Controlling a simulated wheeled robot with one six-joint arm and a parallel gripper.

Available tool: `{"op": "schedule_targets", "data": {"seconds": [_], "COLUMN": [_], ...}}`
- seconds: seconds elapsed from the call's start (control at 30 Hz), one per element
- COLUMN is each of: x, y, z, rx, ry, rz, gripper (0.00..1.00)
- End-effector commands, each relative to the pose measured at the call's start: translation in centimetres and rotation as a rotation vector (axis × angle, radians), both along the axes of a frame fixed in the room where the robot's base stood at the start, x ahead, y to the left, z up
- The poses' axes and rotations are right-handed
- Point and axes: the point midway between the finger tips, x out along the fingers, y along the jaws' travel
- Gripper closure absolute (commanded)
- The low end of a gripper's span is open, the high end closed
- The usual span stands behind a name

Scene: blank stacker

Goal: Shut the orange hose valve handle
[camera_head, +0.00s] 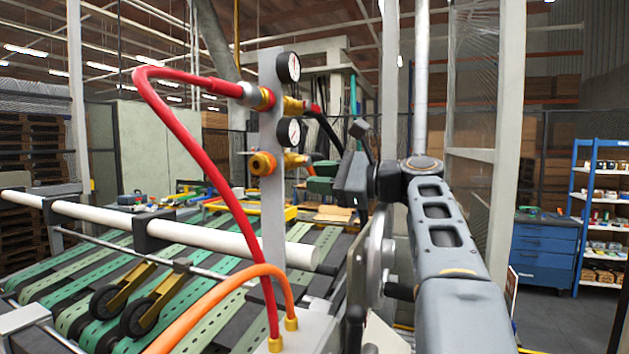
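A grey upright post (271,215) carries two round gauges and brass valve fittings. A round orange-brass knob (262,163) sits on the lower fitting, left of the post; I cannot tell whether it is the valve handle or whether it is turned open or shut. An orange hose (225,288) arches from the lower left down into a brass fitting (291,324) at the post's foot. My gripper (352,160) is right of the post, apart from the knob in the picture. Its dark fingers are seen from the side, and their gap is unclear.
A red hose (165,110) loops from the upper fitting down to another brass fitting (275,344). A black hose (328,130) hangs between post and gripper. A white roller (190,236) and green-slatted conveyor (200,305) lie behind. A blue cabinet (545,250) stands right.

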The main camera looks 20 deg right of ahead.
Motion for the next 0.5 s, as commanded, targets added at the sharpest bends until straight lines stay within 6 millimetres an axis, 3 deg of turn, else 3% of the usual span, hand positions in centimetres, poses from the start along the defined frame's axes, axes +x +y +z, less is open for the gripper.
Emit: {"op": "schedule_targets", "data": {"seconds": [0.5], "x": [-1.4], "y": [1.6], "z": [-0.9], "rx": [0.407], "ry": [0.372], "rz": [0.003], "gripper": [0.71]}}
